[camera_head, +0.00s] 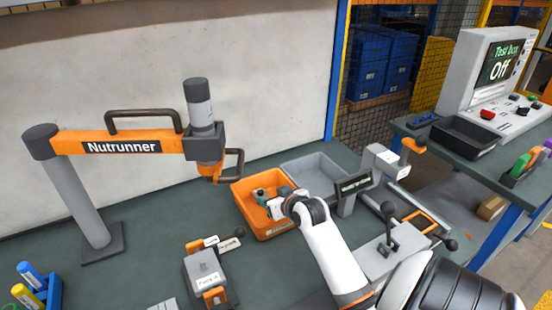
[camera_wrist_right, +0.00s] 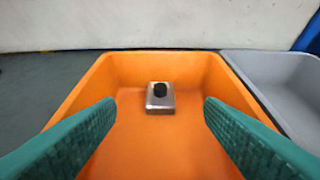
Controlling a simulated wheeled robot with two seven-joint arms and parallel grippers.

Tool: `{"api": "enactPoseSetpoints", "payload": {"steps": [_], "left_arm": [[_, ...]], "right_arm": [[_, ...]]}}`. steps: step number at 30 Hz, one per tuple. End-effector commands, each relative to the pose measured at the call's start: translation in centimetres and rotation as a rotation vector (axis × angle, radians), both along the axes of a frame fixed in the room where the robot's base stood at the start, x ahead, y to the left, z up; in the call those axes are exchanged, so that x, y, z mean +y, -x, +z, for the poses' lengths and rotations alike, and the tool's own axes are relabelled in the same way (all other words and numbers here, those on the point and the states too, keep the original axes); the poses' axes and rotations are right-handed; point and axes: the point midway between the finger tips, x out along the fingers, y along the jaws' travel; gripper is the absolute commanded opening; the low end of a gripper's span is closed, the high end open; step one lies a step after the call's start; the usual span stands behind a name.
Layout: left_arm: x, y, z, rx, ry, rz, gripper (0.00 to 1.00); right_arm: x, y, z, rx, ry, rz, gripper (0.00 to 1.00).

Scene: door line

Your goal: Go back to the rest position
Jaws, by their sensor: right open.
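My right gripper (camera_head: 268,197) is over the orange bin (camera_head: 270,231) in the head view, its arm coming in from the lower right. In the right wrist view, its two green fingers (camera_wrist_right: 160,135) stand wide apart with nothing between them. A small metal block with a dark round top (camera_wrist_right: 160,98) lies in the orange bin, beyond the fingertips, touching neither finger. My left gripper does not show in either view.
An orange Nutrunner arm (camera_head: 150,143) on a grey post stands at the left. A grey bin (camera_head: 312,176) adjoins the orange one on the right. Fixtures with levers (camera_head: 388,245) stand near my right arm. A Test box (camera_head: 490,75) reads Off on another table.

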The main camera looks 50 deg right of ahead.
Motion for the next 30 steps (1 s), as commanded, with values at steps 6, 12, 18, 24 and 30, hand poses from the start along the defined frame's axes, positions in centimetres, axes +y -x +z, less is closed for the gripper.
{"api": "enactPoseSetpoints", "payload": {"steps": [6,12,18,24,30], "left_arm": [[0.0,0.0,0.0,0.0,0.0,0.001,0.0],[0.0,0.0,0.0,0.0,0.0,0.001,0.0],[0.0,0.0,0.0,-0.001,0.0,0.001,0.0],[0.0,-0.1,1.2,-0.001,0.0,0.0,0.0],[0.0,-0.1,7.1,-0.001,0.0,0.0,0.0]], "right_arm": [[0.2,0.6,0.3,0.001,-0.001,0.0,0.62],[0.2,0.6,0.3,0.001,-0.001,0.0,0.62],[0.2,0.6,0.3,0.0,0.0,0.0,0.62],[0.2,0.6,1.5,0.0,0.0,0.0,0.62],[0.2,0.6,7.4,-0.001,0.0,0.0,0.62]]}}
